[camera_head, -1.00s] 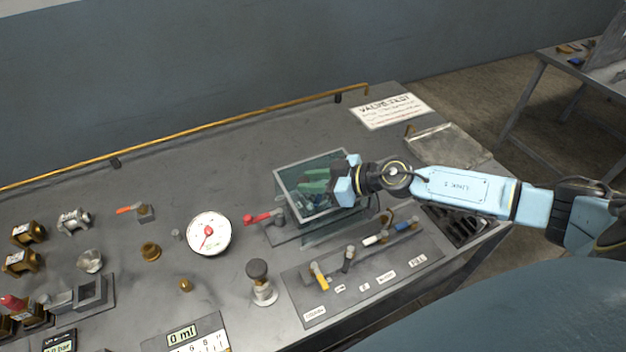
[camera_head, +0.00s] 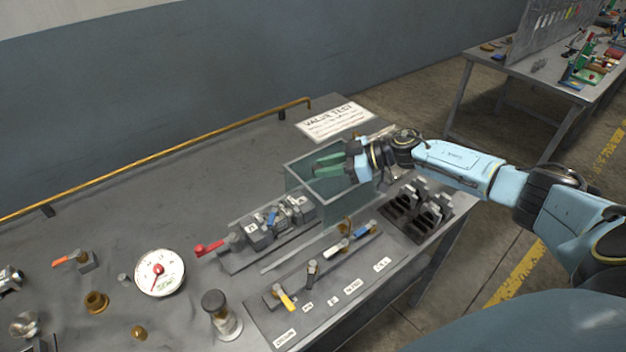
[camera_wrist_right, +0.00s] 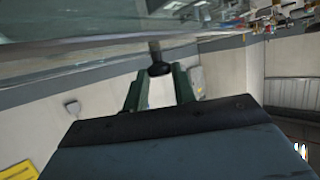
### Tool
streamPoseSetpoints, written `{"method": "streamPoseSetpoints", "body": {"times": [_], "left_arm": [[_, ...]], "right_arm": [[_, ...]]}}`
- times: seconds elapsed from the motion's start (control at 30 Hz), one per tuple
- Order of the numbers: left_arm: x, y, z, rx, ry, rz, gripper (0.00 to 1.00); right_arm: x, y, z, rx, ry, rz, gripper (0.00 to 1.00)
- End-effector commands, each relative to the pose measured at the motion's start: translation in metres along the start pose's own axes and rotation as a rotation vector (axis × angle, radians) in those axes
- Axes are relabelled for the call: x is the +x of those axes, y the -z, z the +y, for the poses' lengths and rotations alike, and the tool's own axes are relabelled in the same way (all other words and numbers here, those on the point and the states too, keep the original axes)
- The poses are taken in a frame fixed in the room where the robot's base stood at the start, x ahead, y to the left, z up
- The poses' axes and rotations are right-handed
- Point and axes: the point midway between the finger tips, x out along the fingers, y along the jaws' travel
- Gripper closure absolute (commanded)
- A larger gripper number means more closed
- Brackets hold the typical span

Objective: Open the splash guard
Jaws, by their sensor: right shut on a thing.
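The splash guard (camera_head: 305,184) is a clear greenish box with thin edges, at the middle right of the bench in the head view. It stands to the right of the valve fixture (camera_head: 262,232), which is uncovered. My right gripper (camera_head: 332,164) reaches in from the right at the guard. In the right wrist view its two green fingers (camera_wrist_right: 158,92) are shut on a dark knob (camera_wrist_right: 158,64) beside the guard's clear panel (camera_wrist_right: 90,35). The guard partly hides behind my wrist. My left gripper is not in view.
A black slotted block (camera_head: 415,212) stands to the right. A gauge (camera_head: 159,272), a plunger (camera_head: 220,312) and small fittings lie left. A brass rail (camera_head: 170,150) runs along the back.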

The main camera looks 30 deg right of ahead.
Motion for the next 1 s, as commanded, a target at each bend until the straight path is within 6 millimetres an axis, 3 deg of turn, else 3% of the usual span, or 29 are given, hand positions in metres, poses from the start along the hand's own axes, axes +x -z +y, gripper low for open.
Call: {"method": "streamPoseSetpoints", "body": {"times": [0.2,0.53,0.57,0.7,1.0], "left_arm": [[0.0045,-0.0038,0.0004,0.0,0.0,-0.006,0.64],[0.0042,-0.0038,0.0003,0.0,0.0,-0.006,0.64],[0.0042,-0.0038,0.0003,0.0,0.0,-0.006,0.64],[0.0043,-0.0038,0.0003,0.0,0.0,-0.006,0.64],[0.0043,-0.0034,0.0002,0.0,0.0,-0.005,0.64]], "right_arm": [[-0.0123,-0.0047,0.0126,-0.002,-0.007,0.0,1.0],[-0.0133,-0.0047,0.0134,-0.001,-0.008,-0.001,1.0],[-0.0132,-0.0047,0.0134,-0.001,-0.008,-0.001,0.72],[-0.013,-0.0047,0.0131,0.0,-0.007,-0.001,0.54],[-0.0137,-0.005,0.0125,0.0,-0.005,-0.001,0.53]]}}
